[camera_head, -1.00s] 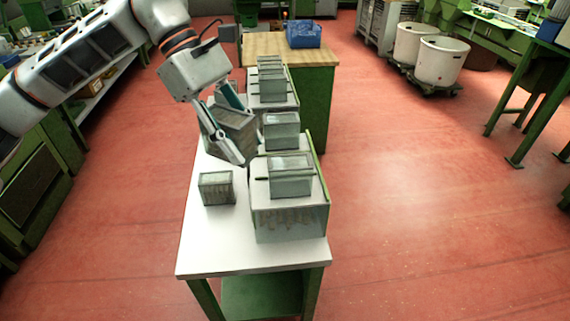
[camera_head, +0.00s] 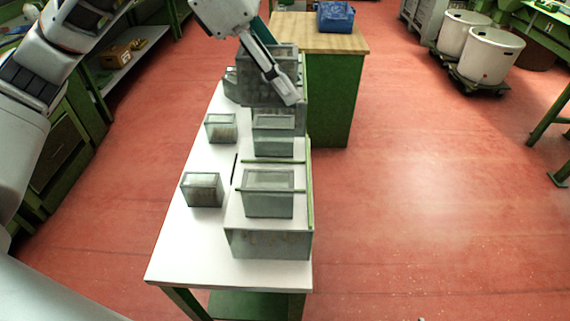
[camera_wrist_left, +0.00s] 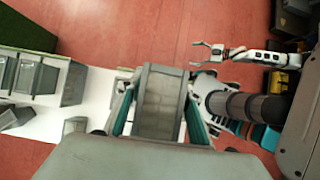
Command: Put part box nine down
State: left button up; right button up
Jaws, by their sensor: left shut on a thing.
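My left gripper (camera_head: 275,70) is shut on a grey part box (camera_head: 252,88), held over the far part of the white table (camera_head: 190,255). The box partly hides what is behind and below it, so I cannot tell whether it touches anything. In the left wrist view the box (camera_wrist_left: 158,100) sits between the two teal-padded fingers of the left gripper (camera_wrist_left: 158,112). My right gripper (camera_wrist_left: 202,54) shows only in the left wrist view, over the red floor, with its fingers apart and empty.
Two small grey boxes (camera_head: 202,190) (camera_head: 220,128) stand along the table's left side. Larger grey boxes (camera_head: 274,136) (camera_head: 268,198) stand in a row on the right. White tabletop is free at the front left. A wooden-topped bench (camera_head: 325,38) carries a blue bin (camera_head: 336,17).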

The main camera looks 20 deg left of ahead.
pick_arm(q)
notch_tip(320, 180, down, 19)
jog(key=shift+s+r+b, duration=0.1)
jog(key=shift+b, duration=0.4)
jog(key=o, duration=0.9)
jog(key=shift+c, duration=0.2)
jog(key=v, duration=1.2)
